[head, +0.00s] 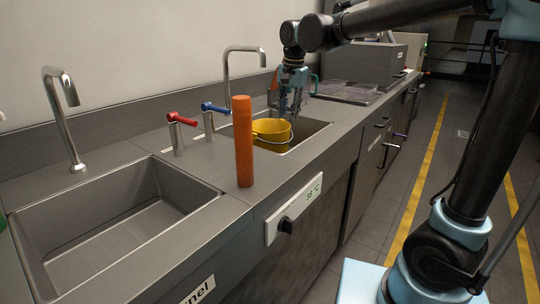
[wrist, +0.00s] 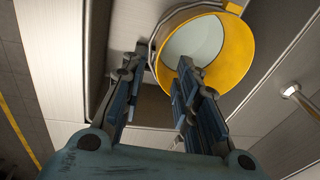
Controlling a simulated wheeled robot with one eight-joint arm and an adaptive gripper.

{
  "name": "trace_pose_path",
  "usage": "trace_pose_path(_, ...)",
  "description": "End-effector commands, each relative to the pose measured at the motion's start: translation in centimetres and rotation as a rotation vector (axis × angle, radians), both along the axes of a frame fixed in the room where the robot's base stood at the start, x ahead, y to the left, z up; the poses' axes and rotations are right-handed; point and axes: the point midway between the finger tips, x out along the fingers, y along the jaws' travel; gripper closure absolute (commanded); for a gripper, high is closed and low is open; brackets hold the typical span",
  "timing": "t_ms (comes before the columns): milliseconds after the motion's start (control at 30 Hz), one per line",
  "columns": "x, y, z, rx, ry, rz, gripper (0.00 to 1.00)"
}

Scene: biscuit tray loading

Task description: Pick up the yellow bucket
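The yellow bucket (head: 268,139) stands in the far sink (head: 312,134) in the head view, with its thin handle lying against its side. In the wrist view the bucket (wrist: 241,55) is at the upper right, showing its round rim and a pale surface inside. My gripper (head: 290,112) points down at the bucket's right side. In the wrist view my gripper (wrist: 161,63) has its fingers apart, one overlapping the bucket's mouth and the other outside its left edge. The near rim lies between them in the picture; I cannot tell whether they touch it.
An orange cylinder (head: 243,142) stands on the counter in front of the far sink. Red (head: 182,119) and blue (head: 215,108) lever taps and a tall faucet (head: 227,75) stand behind. The near sink (head: 125,228) is empty. A grey tray (head: 347,93) lies beyond the far sink.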

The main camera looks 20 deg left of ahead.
Motion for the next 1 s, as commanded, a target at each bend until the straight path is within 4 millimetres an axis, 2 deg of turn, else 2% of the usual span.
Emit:
trace_pose_path(300,0.8,0.5,-5.6,0.0,0.0,-0.001,0.72)
trace_pose_path(500,1.1,0.8,-8.6,0.0,0.0,-0.001,0.72)
trace_pose_path(800,1.4,1.0,-10.4,0.0,0.0,-0.001,0.72)
trace_pose_path(1000,1.7,1.3,-13.1,0.0,0.0,-0.001,0.72)
